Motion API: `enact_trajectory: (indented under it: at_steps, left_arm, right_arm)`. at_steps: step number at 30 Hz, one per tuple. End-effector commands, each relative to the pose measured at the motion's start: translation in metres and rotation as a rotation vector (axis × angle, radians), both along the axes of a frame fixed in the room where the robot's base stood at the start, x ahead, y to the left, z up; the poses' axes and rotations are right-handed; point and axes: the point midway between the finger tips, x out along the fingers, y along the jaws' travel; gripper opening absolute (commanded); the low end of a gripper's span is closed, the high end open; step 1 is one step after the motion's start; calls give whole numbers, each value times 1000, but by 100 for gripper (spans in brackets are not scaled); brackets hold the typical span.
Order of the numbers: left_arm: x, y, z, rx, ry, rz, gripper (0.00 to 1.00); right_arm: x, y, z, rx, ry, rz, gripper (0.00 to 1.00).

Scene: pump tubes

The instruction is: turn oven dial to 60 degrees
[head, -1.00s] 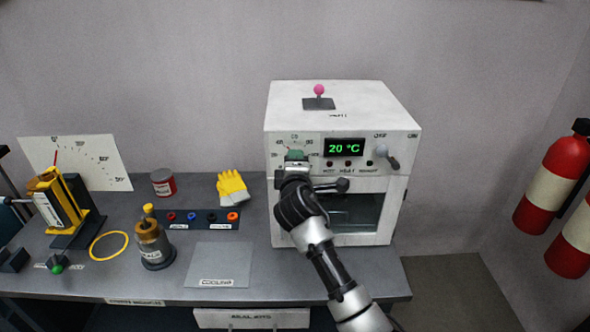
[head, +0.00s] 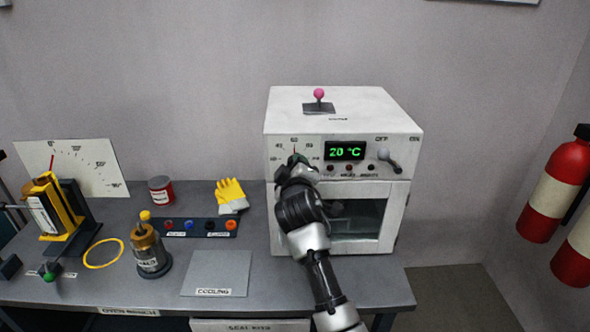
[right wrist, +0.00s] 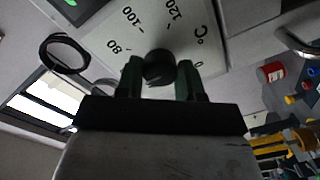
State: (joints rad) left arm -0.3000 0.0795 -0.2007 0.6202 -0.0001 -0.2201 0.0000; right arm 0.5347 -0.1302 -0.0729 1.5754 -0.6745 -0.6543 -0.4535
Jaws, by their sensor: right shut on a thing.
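The white oven (head: 345,108) stands on the bench with a green display (head: 345,151) reading 20 °C. My right gripper (head: 295,162) is at the temperature dial on the left of the oven's front panel and covers most of the dial. My left gripper does not show.
A lever (head: 390,160) sticks out at the panel's right, by OFF and ON. Yellow gloves (head: 231,194), a red can (head: 161,189) and a brass-topped pump (head: 149,250) stand left of the oven. The cooling plate (head: 215,273) is empty.

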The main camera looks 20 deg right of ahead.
Motion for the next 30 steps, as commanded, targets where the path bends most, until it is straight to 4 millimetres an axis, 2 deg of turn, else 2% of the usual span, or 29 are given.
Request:
enact_trajectory:
  at_steps: [12,13,17,18,30]
  left_arm:
    - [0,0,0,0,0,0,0]
    - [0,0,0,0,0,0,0]
    - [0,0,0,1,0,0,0]
    - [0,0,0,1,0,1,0]
    - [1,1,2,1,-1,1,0]
  right_arm:
    - [0,0,-1,6,1,0,14]
    - [0,0,-1,6,1,0,40]
    - [0,0,-1,5,0,0,60]
    - [0,0,-1,5,0,0,63]
    - [0,-1,1,5,-1,0,63]
